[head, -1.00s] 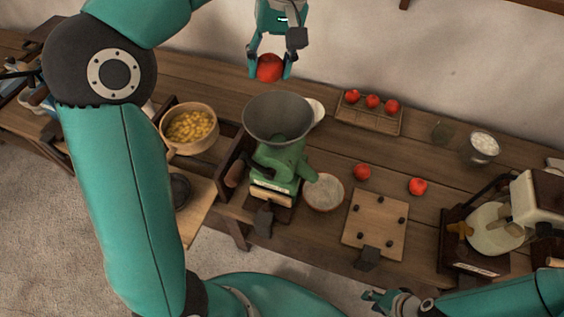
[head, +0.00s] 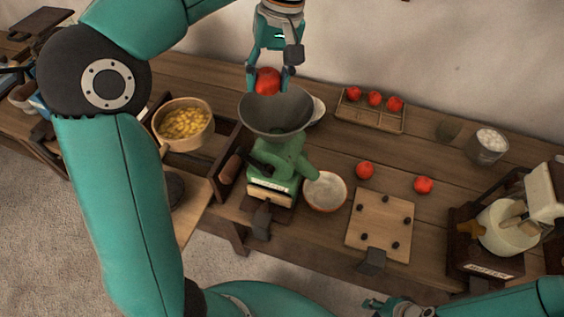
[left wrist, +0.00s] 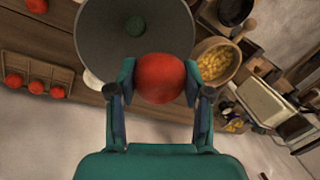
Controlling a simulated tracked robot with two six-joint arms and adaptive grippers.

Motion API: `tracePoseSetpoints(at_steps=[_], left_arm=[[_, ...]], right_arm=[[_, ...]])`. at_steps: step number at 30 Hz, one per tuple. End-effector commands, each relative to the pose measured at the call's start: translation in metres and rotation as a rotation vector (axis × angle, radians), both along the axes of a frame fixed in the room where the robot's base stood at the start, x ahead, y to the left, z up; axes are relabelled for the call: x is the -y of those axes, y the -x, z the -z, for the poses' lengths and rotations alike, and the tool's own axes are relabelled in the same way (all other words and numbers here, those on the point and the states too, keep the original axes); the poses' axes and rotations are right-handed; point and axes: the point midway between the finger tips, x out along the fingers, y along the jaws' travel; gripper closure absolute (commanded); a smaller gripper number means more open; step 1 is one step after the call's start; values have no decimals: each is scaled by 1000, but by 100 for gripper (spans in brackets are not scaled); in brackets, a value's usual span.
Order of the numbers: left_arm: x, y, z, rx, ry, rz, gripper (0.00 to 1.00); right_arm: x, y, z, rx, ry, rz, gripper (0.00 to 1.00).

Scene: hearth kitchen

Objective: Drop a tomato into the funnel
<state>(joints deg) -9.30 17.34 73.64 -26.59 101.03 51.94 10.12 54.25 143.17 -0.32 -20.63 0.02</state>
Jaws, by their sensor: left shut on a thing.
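My left gripper (head: 268,82) is shut on a red tomato (head: 267,80). In the head view the tomato is at the back rim of the grey funnel (head: 275,122), apparently above it. The funnel tops a green hand-cranked mill (head: 277,165). In the left wrist view the tomato (left wrist: 160,78) sits between the fingertips and overlaps the near part of the funnel (left wrist: 105,45). Three tomatoes (head: 375,98) stand in a wooden rack, and two loose tomatoes (head: 365,170) (head: 424,185) lie on the table. My right gripper (head: 378,303) is low at the bottom edge; its jaws are too small to read.
A pot of yellow pieces (head: 183,124) stands left of the mill. A bowl (head: 325,191) is right of its base, beside a pegged wooden board (head: 380,225). A metal cup (head: 487,146) and a labelled machine (head: 490,240) stand at the right.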

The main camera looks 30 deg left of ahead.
Motion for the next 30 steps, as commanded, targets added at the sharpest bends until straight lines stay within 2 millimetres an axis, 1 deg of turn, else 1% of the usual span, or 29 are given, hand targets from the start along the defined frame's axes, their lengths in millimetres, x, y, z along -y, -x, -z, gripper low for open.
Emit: tracePoseSetpoints(at_steps=[4, 5, 9, 30], left_arm=[[0, 0, -1, 0, 0, -1, 86], [0, 0, -1, 0, 0, -1, 45], [0, 0, -1, 0, 0, -1, 22], [0, 0, -1, 0, 0, -1, 21]], right_arm=[[0, 0, -1, 0, 0, 0, 69], [0, 0, -1, 0, 0, 0, 69], [0, 0, -1, 0, 0, 0, 69], [0, 0, -1, 0, 0, 0, 69]])
